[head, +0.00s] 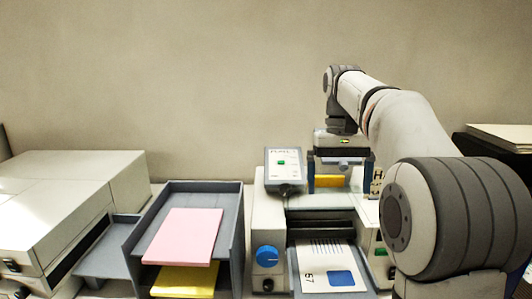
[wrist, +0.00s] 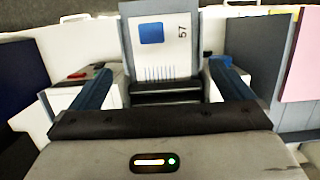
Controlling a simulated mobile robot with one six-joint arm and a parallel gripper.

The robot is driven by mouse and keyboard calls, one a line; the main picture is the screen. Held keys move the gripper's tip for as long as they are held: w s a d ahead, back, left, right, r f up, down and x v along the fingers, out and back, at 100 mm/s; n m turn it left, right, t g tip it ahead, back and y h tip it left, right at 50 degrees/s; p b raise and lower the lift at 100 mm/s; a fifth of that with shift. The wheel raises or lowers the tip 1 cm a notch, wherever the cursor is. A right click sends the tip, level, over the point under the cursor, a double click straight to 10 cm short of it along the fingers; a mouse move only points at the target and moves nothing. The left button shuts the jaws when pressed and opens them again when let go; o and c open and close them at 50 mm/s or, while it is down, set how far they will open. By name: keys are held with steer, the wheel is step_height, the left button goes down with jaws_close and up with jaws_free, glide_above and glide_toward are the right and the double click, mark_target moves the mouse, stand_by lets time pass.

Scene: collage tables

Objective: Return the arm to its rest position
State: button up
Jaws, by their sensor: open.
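My arm reaches out from the right in the head view, its white and grey links bent at the elbow. My gripper (head: 341,186) hangs over the back of a white machine. Its two blue fingers stand apart. In the wrist view the open fingers of my gripper (wrist: 163,78) frame the machine's dark slot, with nothing held between them. A yellow patch (head: 329,181) shows between the fingers in the head view; I cannot tell what it belongs to.
The machine (head: 267,222) has a blue knob and a tilted display (head: 284,166). A sheet marked 57 (head: 322,257) lies on its front tray. To the left, a grey tray (head: 233,232) holds pink paper (head: 184,236) and yellow paper (head: 186,280). A white printer-like box (head: 62,180) stands far left.

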steer(key=s+f+t+b, duration=0.5)
steer(key=s+f+b, duration=0.2)
steer(key=s+f, duration=1.5)
step_height(320, 180, down, 4)
steer(key=shift+a+r+t, duration=0.2)
steer(key=shift+a+t, duration=0.1)
steer(key=shift+a, duration=0.05)
steer(key=shift+s, duration=0.1)
steer(key=shift+c, duration=0.6)
